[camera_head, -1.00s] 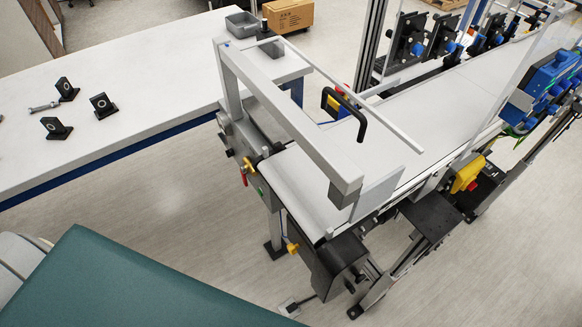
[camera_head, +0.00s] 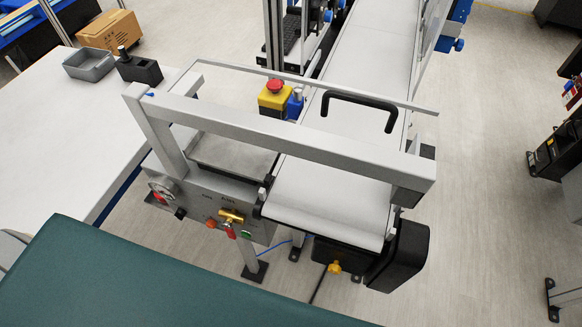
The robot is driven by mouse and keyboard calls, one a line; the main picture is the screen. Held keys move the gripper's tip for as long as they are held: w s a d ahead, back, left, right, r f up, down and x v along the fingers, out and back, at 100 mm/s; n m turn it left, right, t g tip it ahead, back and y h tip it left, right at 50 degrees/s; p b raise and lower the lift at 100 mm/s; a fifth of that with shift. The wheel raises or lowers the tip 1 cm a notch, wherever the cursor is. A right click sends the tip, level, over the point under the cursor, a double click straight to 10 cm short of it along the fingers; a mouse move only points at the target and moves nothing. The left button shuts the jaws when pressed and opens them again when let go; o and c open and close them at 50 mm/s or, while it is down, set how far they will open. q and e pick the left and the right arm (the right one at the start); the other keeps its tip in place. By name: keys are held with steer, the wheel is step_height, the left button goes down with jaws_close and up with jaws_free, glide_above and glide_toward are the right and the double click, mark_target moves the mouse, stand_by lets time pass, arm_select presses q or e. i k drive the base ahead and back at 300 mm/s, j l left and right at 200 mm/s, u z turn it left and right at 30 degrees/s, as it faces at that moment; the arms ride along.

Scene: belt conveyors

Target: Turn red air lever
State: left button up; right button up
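A red lever (camera_head: 230,231) hangs down from a brass valve (camera_head: 232,216) on the front of a grey control panel (camera_head: 203,205), below the near end of the belt conveyor. A green button (camera_head: 246,235) is just right of the lever and an orange-red knob (camera_head: 211,223) is left of it. A pressure gauge (camera_head: 163,187) with a red part (camera_head: 160,198) under it sits at the panel's left end. Neither of my grippers is in view.
A grey frame (camera_head: 290,135) with a black handle (camera_head: 358,100) crosses above the conveyor belt (camera_head: 330,195). A yellow emergency stop box (camera_head: 275,98) stands behind it. A white table (camera_head: 60,140) is on the left. Floor on the right (camera_head: 480,200) is clear.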

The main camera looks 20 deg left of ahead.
mark_target(228, 227)
steer(key=j, duration=0.4)
steer(key=k+j, duration=0.15)
steer(key=j, duration=0.25)
steer(key=j+z, duration=0.1)
steer(key=j, duration=0.35)
